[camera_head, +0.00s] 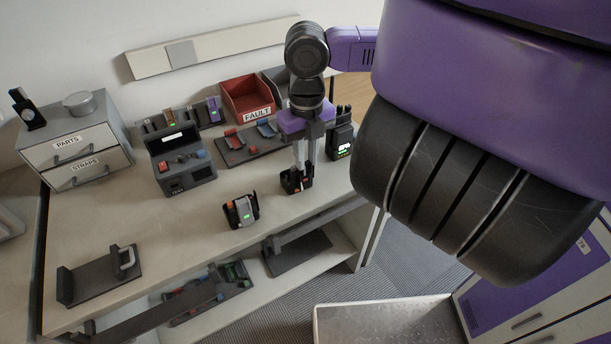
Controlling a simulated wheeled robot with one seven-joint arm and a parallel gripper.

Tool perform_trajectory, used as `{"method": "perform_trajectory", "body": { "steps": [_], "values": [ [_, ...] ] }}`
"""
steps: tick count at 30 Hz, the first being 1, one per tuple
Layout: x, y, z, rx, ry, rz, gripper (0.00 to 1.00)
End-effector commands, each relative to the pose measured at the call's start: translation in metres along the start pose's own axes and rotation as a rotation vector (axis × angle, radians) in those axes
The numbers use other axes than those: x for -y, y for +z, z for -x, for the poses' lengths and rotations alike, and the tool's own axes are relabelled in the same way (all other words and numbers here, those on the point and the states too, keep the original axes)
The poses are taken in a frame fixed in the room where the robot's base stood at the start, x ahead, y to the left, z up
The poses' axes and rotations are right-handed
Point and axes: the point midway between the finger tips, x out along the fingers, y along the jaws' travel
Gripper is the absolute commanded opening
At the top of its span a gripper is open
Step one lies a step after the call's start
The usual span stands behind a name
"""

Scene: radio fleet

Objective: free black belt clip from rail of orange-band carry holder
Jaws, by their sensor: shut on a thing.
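A small black carry holder (287,186) with a bit of orange at its upper left stands on the bench, right of the middle. My gripper (300,176) points straight down over it, its pale fingers closed at the holder's top. It is shut on a small dark piece there, which looks like the black belt clip, but the fingers partly hide it. Clip and rail are too small and dark to tell apart, so I cannot tell whether the clip is still on the rail.
Behind are a red FAULT bin (248,97) and a grey tray (240,151). A dark tester (182,165) and drawers (75,145) stand left.

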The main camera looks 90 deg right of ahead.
Motion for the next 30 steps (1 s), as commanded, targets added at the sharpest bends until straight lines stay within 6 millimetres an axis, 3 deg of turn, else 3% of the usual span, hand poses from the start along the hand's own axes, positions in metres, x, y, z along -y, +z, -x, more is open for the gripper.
{"method": "perform_trajectory", "body": {
  "steps": [30],
  "values": [
    [0.000, 0.000, 0.039, 0.000, 0.000, 0.000, 0.00]
  ]
}}
